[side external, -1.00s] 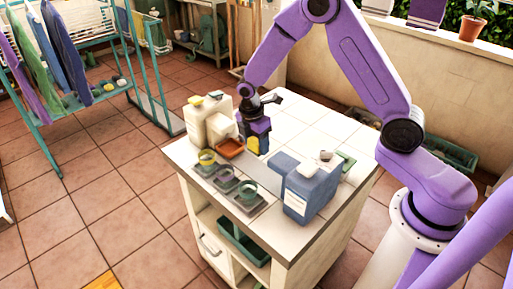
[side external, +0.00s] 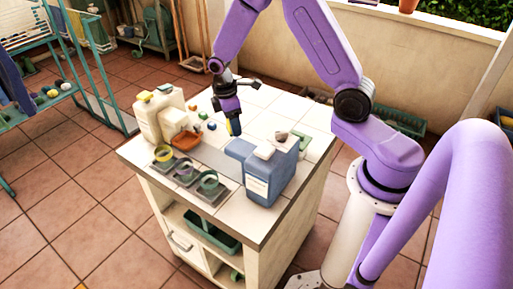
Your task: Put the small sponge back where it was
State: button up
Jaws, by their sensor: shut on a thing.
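My gripper (side external: 232,113) points down over the back part of the white tiled counter (side external: 262,97). It is shut on a small blue-and-yellow block, which looks like the small sponge (side external: 235,127). The fingers hide part of it. I cannot tell whether its lower end touches the tiles or hangs just above them. Small orange (side external: 193,107), green (side external: 202,115) and blue (side external: 211,125) pieces lie in a row on the counter to the left of my gripper.
A large blue jug (side external: 268,178) stands in front and to the right of my gripper. Cream bottles (side external: 160,115) and an orange dish (side external: 186,140) are at the left. Round-topped cups (side external: 185,173) line the front left. Tiles behind my gripper are clear.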

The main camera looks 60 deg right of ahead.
jog(key=s+d+r+m+g+y, duration=0.1)
jog(key=s+d+m, duration=0.55)
jog(key=m, duration=0.35)
jog(key=shift+m, duration=0.4)
jog(key=shift+w+d+f, duration=0.1)
jog(key=shift+d+f, duration=0.05)
jog(key=shift+f, duration=2.35)
jog(key=shift+d+f, duration=0.15)
jog(key=shift+f, duration=2.35)
jog(key=shift+f, duration=0.15)
jog(key=o, duration=1.1)
